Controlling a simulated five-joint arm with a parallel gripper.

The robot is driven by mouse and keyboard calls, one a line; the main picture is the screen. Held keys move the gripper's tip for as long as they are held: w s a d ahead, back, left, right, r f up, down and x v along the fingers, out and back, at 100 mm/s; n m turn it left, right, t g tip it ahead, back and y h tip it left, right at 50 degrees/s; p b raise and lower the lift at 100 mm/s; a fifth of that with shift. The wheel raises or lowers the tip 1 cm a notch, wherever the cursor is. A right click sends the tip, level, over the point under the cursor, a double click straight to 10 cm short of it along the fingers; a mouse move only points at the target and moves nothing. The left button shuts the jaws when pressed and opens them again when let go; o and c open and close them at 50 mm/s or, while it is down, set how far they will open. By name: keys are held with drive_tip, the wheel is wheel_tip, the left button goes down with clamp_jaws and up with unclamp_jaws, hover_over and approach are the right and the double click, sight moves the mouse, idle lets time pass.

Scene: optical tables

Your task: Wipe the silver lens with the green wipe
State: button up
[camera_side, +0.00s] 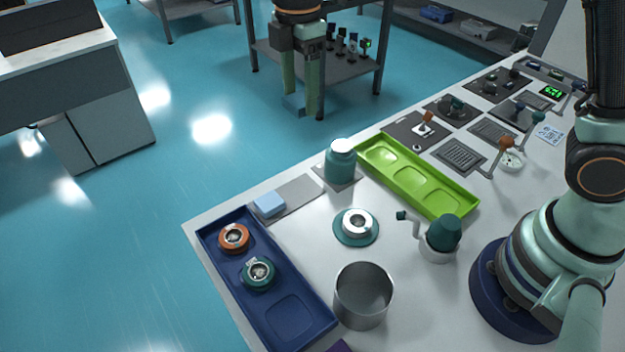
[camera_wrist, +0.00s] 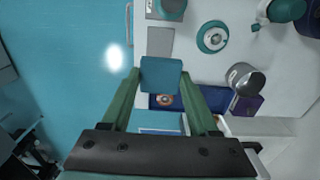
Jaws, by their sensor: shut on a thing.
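The silver lens (camera_side: 357,223) sits on a round teal mat on the white table. It also shows in the wrist view (camera_wrist: 213,38), above and right of my gripper. My gripper (camera_side: 303,106) is raised, with its fingers pointing down, well apart from the lens. In the wrist view my gripper (camera_wrist: 160,80) is shut on a flat, square teal-green wipe (camera_wrist: 160,74), which spans the space between the fingertips. In the side view the wipe (camera_side: 292,103) looks bluish and is partly hidden by a finger.
A blue tray (camera_side: 290,325) holds an orange lens (camera_side: 234,238) and a green lens (camera_side: 257,272). A light blue pad (camera_side: 269,204) lies on a grey plate. A teal jar (camera_side: 340,160), metal cup (camera_side: 362,295), teal-capped dispenser (camera_side: 441,237) and lime tray (camera_side: 462,202) stand around the silver lens.

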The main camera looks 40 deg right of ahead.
drive_tip(key=s+f+m, duration=0.5)
drive_tip(key=s+m, duration=0.2)
drive_tip(key=m, duration=1.1)
approach(366, 226)
drive_tip(key=shift+s+f, duration=0.1)
drive_tip(key=shift+f, duration=3.1)
drive_tip(key=shift+w, duration=0.25)
drive_tip(key=shift+w+a+r, duration=0.1)
drive_tip(key=shift+w, duration=0.25)
drive_tip(key=shift+c, duration=0.6)
drive_tip(key=shift+w+a+f, duration=0.1)
drive_tip(key=shift+w+f, duration=0.05)
drive_tip(key=shift+w, duration=0.65)
drive_tip(key=shift+w+a+f, duration=0.1)
drive_tip(key=shift+w+f, duration=0.05)
drive_tip(key=shift+w, duration=0.6)
drive_tip(key=shift+s+r, duration=0.1)
drive_tip(key=shift+s, duration=0.45)
drive_tip(key=shift+s+d, duration=0.15)
drive_tip(key=shift+s, duration=0.6)
drive_tip(key=shift+s+d, duration=0.15)
drive_tip(key=shift+s, duration=0.6)
wheel_tip(366, 226, up, 8)
drive_tip(key=shift+f, duration=0.25)
